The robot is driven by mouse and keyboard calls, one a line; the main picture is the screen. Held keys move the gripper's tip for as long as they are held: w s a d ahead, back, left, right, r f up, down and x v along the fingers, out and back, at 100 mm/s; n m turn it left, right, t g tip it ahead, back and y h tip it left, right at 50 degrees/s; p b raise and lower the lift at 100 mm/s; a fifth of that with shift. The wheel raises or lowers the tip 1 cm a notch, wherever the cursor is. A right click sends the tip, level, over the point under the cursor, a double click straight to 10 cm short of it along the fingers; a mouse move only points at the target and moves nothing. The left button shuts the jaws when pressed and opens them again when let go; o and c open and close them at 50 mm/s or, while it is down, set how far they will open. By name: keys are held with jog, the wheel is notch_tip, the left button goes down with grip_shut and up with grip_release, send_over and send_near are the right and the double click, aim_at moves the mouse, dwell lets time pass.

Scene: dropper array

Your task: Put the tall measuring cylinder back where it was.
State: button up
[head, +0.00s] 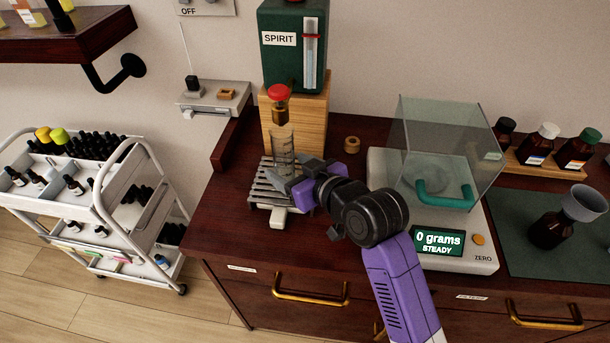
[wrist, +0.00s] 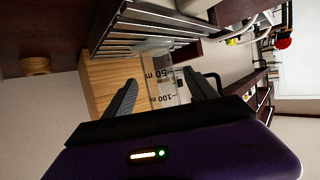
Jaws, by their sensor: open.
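The tall measuring cylinder (head: 283,147) is clear glass and stands upright on the slatted metal rack (head: 262,186), below the red-topped tap (head: 279,100) of the green SPIRIT dispenser (head: 283,62). My gripper (head: 287,184) is low at the cylinder, coming from the right, and partly covers its lower part. In the wrist view the open fingers of my gripper (wrist: 160,80) lie to either side of the cylinder (wrist: 168,88), whose printed marks show sideways. I cannot tell whether a finger touches the glass.
The balance (head: 455,240) with a glass shield stands to the right and reads 0 grams, steady. A small wooden ring (head: 352,144) lies behind my arm. Brown bottles (head: 543,145) and a dark mat (head: 550,240) are at the far right. A white trolley (head: 90,200) stands left of the bench.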

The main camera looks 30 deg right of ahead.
jog(key=v, duration=0.7)
dwell(0.3)
